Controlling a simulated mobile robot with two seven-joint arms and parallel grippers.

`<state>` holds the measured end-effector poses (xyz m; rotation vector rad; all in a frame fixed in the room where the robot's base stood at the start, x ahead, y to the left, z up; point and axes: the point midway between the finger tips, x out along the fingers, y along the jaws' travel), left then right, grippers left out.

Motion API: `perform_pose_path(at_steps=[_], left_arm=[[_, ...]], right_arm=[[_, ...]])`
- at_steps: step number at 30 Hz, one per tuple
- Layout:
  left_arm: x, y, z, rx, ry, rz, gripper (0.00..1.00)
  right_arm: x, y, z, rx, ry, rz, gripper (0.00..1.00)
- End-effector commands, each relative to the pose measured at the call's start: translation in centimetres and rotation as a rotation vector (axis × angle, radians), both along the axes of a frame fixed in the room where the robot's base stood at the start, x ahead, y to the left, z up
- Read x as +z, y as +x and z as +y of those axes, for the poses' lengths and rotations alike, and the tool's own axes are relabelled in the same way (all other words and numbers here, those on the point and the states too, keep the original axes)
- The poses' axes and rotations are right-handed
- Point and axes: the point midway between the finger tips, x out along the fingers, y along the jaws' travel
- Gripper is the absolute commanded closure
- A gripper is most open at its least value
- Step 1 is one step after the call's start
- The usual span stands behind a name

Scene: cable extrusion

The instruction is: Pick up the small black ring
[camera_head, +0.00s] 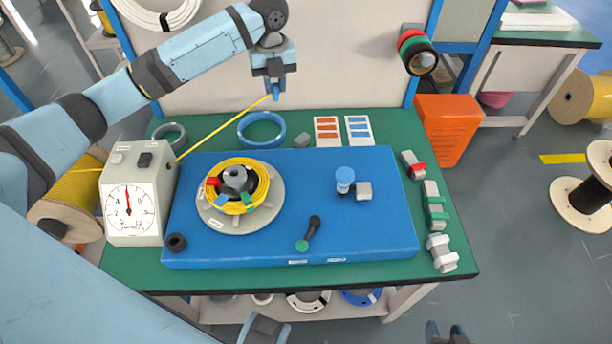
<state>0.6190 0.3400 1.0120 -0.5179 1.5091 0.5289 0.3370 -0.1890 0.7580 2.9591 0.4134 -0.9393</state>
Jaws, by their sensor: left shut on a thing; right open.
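The small black ring (176,243) lies at the front left corner of the blue board (300,215). My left gripper (275,92) is raised behind the table, shut on the end of a yellow cable (222,128). The cable runs taut from the grey dial box (132,208) up to the gripper. What look like the two dark fingertips of my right gripper (445,334) show at the bottom edge, apart and empty, in front of the table. No gripper is near the black ring.
A grey holder with a yellow coil (241,203) sits on the board, right of the ring. A blue-capped post (345,180) and a black-and-green handle (309,235) stand farther right. Grey blocks (434,206) line the table's right side. A blue ring (261,130) lies behind.

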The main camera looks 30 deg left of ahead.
Motion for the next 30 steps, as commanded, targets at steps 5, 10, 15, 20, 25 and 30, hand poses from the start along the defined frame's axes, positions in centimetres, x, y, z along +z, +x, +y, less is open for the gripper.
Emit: perform_pose_path(at_steps=[5,10,15,20,25,30], left_arm=[[-0.3,0.2,0.7,-0.03,-0.003,-0.001,1.0],[-3.4,0.2,0.8,-0.035,-0.003,0.004,1.0],[-8.0,0.1,0.7,-0.034,-0.004,0.003,1.0],[-12.2,0.1,0.7,-0.035,-0.003,0.002,1.0],[-15.0,0.2,0.7,-0.034,-0.003,0.001,1.0],[-16.1,0.2,0.7,-0.035,-0.003,-0.002,1.0]], right_arm=[[-0.4,0.1,0.1,-0.003,0.004,0.001,0.52],[-0.7,0.0,0.2,-0.004,0.007,0.005,0.52],[-1.2,-0.4,0.2,-0.006,0.009,0.017,0.52],[-1.5,-0.5,0.3,-0.007,0.011,0.025,0.52],[-1.6,-0.4,0.3,-0.007,0.014,0.023,0.52],[-1.4,-0.2,0.3,-0.008,0.014,0.017,0.52]])
